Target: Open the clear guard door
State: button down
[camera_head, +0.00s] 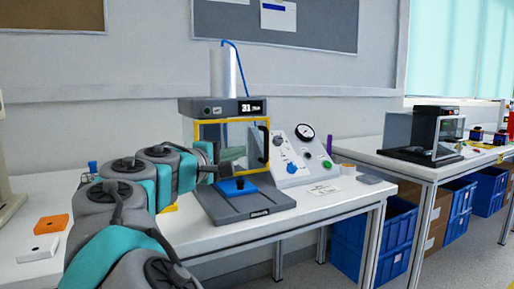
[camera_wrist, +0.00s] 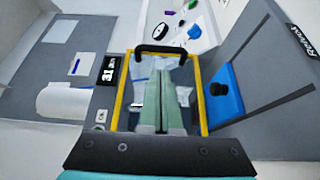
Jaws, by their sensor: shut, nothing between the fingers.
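The clear guard door has a yellow frame (camera_head: 232,121) and sits on the front of a grey bench machine. It looks shut in the head view. Its black handle (camera_head: 264,142) is on the right side of the frame. In the wrist view the yellow frame (camera_wrist: 121,100) surrounds my gripper (camera_wrist: 161,75), and the handle (camera_wrist: 160,48) lies just beyond the fingertips. My gripper's two greenish fingers are together with nothing between them. They point at the door; whether they touch it I cannot tell. In the head view my arm reaches in from the left and the fingers are hard to make out.
A blue block with a dark knob (camera_head: 239,185) sits on the machine's base below the door. A sloped control panel (camera_head: 302,156) with a gauge and knobs stands close on the right. Orange (camera_head: 51,223) and white (camera_head: 38,248) blocks lie at the table's left.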

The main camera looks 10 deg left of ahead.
aim_at(256, 144)
jog(key=x, duration=0.6)
jog(key=a+x, duration=0.1)
jog(key=x, duration=0.2)
jog(key=shift+w+d+r, duration=0.2)
jog(key=shift+w, duration=0.25)
jog(key=shift+s, duration=0.1)
